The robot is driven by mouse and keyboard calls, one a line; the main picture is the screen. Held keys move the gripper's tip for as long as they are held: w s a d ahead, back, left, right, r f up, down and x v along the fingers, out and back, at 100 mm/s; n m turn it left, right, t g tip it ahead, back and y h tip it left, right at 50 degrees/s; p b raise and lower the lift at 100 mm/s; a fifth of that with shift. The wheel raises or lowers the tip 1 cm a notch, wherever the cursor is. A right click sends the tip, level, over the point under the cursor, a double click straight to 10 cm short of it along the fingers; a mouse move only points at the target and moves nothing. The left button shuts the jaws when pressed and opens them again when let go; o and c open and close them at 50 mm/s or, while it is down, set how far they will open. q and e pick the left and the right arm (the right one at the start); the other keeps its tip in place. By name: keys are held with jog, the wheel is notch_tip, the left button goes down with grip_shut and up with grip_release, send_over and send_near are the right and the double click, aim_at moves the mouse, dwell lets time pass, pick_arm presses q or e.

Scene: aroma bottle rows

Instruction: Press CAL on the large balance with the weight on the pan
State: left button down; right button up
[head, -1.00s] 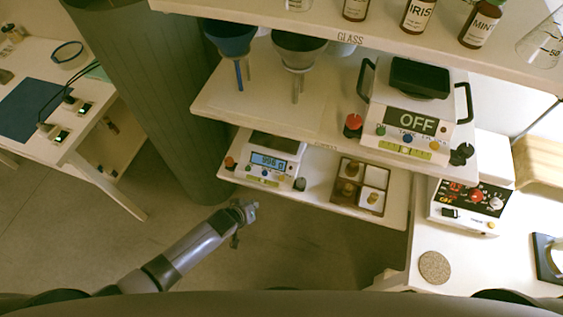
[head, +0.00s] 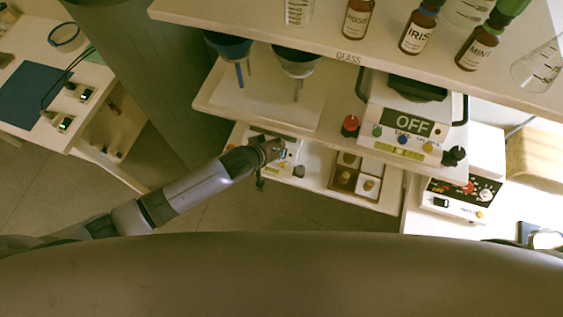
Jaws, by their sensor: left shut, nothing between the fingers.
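The large balance (head: 404,118) stands on the middle shelf with dark side handles. Its display reads OFF, with green, blue and yellow buttons below. Its dark pan (head: 418,88) is partly hidden by the shelf above, and I cannot make out a weight on it. A smaller balance (head: 285,173) stands on the lower shelf. My left gripper (head: 268,166) is shut and empty in front of the smaller balance, hiding much of it, including its display. I cannot tell whether they touch. My right gripper is not in view.
A compartmented box (head: 343,180) with knobbed pieces sits right of the smaller balance. A red knob (head: 350,125) and a dark knob (head: 453,156) flank the large balance. Funnels (head: 296,62) hang left of it. Bottles (head: 418,33) stand on the top shelf. A control unit (head: 457,199) is at right.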

pick_arm(q)
jog(key=shift+f, duration=0.15)
jog(key=b, duration=0.8)
send_over(279, 164)
notch_tip(279, 164, down, 8)
jog(key=shift+w+r, duration=0.1)
jog(key=shift+r, duration=0.1)
jog(key=shift+f, duration=0.5)
jog(key=shift+f, duration=0.15)
jog(key=shift+f+b, duration=0.3)
jog(key=shift+b, duration=0.05)
jog(key=shift+f, duration=0.4)
dwell(0.7)
jog(key=shift+r, duration=0.15)
jog(key=shift+r+p, duration=0.75)
